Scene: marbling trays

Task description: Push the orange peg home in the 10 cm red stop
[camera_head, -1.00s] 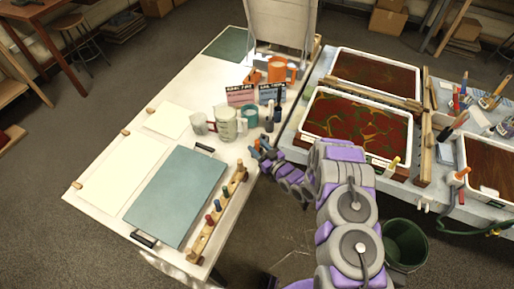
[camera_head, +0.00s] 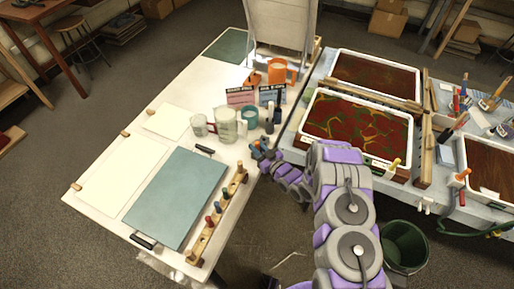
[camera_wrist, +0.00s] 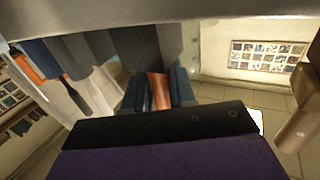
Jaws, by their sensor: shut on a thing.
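My gripper (camera_head: 258,148) is over the gap by the right edge of the white table, beside the wooden peg rail (camera_head: 200,246). In the wrist view its blue fingers (camera_wrist: 158,92) are shut on the orange peg (camera_wrist: 157,88), which shows between them. The peg's lower end is hidden by the gripper. The rail carries a blue peg (camera_head: 218,207), a red peg (camera_head: 210,221) and a peg at its far end. I cannot tell which part is the 10 cm red stop, or whether the held peg touches anything.
A blue-grey board (camera_head: 175,195) lies left of the rail. Jugs (camera_head: 228,125) and a teal mug (camera_head: 250,117) stand just behind my gripper. Marbling trays (camera_head: 312,120) are to the right, with a green bucket (camera_head: 404,245) on the floor.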

